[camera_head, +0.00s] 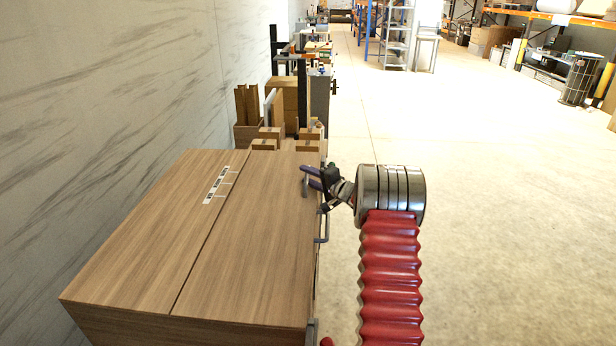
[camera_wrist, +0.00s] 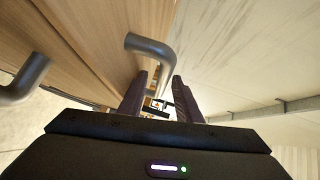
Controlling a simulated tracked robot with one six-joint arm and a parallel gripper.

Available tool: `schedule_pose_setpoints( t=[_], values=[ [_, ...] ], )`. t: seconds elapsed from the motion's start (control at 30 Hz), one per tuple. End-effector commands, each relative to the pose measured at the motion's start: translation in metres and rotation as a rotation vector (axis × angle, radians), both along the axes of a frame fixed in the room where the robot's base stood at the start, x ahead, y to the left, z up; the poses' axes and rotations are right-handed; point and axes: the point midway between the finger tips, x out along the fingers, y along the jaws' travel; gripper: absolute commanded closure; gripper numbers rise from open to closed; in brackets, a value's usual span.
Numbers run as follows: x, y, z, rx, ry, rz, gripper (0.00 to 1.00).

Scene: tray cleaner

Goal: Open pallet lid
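The wood-grain pallet box (camera_head: 130,319) stands at the left in the head view. Its lid (camera_head: 255,240) lies flat and closed, with a seam and a white label strip on top. My gripper (camera_head: 309,178) is at the lid's far right edge, beside a grey bent handle (camera_head: 305,186). In the wrist view, my gripper (camera_wrist: 154,80) has its two dark fingers apart. A grey bent handle (camera_wrist: 150,46) shows at the fingertips, with its bend reaching toward the gap between them. I cannot tell whether the fingers touch it.
Another grey handle (camera_head: 322,228) is on the box's right side, nearer. A marble-look wall (camera_head: 100,110) runs along the left. Cardboard boxes (camera_head: 270,137) stand just behind the pallet box. The floor (camera_head: 500,220) to the right is clear; shelving stands far back.

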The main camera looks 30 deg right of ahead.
Motion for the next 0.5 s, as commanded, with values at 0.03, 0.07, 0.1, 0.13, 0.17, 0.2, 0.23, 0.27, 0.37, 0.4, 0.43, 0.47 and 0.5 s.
schedule_pose_setpoints(
  t=[0.03,0.07,0.1,0.13,0.17,0.2,0.23,0.27,0.37,0.4,0.43,0.47,0.5],
  values=[
    [0.0028,0.0006,-0.0011,0.0,0.0,0.0,0.69],
    [0.0039,0.0006,-0.0013,0.0,0.001,0.0,0.69],
    [0.0048,0.0005,-0.0014,0.0,0.001,0.0,0.69],
    [0.0052,0.0004,-0.0014,0.0,0.001,-0.001,0.69],
    [0.0055,0.0003,-0.0015,0.0,0.001,-0.001,0.69],
    [0.0056,0.0003,-0.0014,0.0,0.001,-0.001,0.69],
    [0.0055,0.0002,-0.0013,0.0,0.001,-0.001,0.69],
    [0.0055,0.0003,-0.0014,0.0,0.001,-0.001,0.69],
    [0.0053,0.0002,-0.0012,0.0,0.001,-0.001,0.69],
    [0.0052,0.0002,-0.0012,0.0,0.001,-0.001,0.72],
    [0.0052,0.0002,-0.0012,0.0,0.001,-0.001,0.74],
    [0.0052,0.0002,-0.0012,0.0,0.001,-0.001,0.76],
    [0.0051,0.0002,-0.0012,0.0,0.001,-0.001,0.79]
  ],
)
